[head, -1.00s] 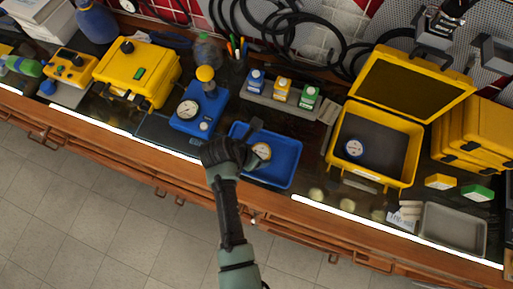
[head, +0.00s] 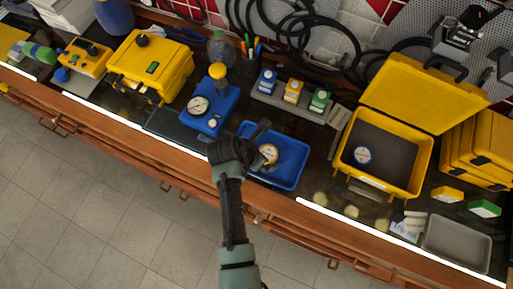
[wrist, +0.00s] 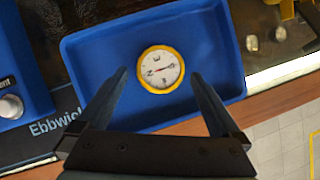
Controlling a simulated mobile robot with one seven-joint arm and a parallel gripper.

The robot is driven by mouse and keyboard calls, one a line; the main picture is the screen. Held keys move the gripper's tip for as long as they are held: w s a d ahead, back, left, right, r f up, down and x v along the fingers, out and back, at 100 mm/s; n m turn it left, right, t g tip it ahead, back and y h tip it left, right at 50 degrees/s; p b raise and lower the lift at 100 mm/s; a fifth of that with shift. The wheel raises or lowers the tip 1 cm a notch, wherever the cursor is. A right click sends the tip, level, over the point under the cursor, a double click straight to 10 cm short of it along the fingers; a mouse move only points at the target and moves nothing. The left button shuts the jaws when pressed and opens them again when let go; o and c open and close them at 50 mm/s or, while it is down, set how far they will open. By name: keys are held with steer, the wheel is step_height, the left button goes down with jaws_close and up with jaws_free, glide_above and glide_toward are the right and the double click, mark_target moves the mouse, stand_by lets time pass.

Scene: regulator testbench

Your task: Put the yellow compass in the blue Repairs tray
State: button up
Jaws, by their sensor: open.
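The yellow compass (wrist: 161,69), a round white dial with a yellow rim and a red needle, lies face up in the blue tray (wrist: 85,48). My gripper is open and empty. In the wrist view its two fingertips (wrist: 160,74) appear on either side of the compass, with a gap to each side; their height above it is hard to tell. No label on the tray is readable.
A blue unit with a gauge (head: 198,105) stands left of the tray. A grey tray (head: 458,245) lies far right.

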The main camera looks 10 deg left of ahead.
steer(key=v, duration=1.1)
steer(key=w+a+r+m+t+y, duration=0.1)
steer(key=w+r+m+t, duration=0.35)
steer(key=w+r, duration=0.4)
steer(key=w+a+r+m+t+y, duration=0.1)
steer(key=w+r+m+t+y, duration=0.3)
steer(key=r, duration=0.7)
steer(key=w+d+r+m+t+h, duration=0.1)
steer(key=w+r+m+t, duration=0.15)
steer(key=r, duration=0.55)
steer(key=w+d+r+m+t, duration=0.1)
steer(key=r+m, duration=0.3)
steer(key=r, duration=0.4)
steer(key=s+d+r+m+t, duration=0.1)
steer(key=s+r+m+t, duration=0.3)
steer(key=r, duration=0.6)
steer(key=s+d+r+m+t, duration=0.2)
steer(key=s+r+m+t, duration=0.2)
steer(key=r, duration=0.6)
steer(key=s+d+r+m+t, duration=0.1)
steer(key=s+r+m+t, duration=0.2)
steer(key=r, duration=0.7)
steer(key=s+m, duration=0.2)
steer(key=s, duration=0.1)
steer(key=shift+d+r+t, duration=0.35)
steer(key=shift+r+t, duration=0.05)
step_height(320, 180, down, 3)
steer(key=b, duration=0.2)
steer(key=shift+w+b, duration=0.1)
steer(key=shift+b, duration=0.3)
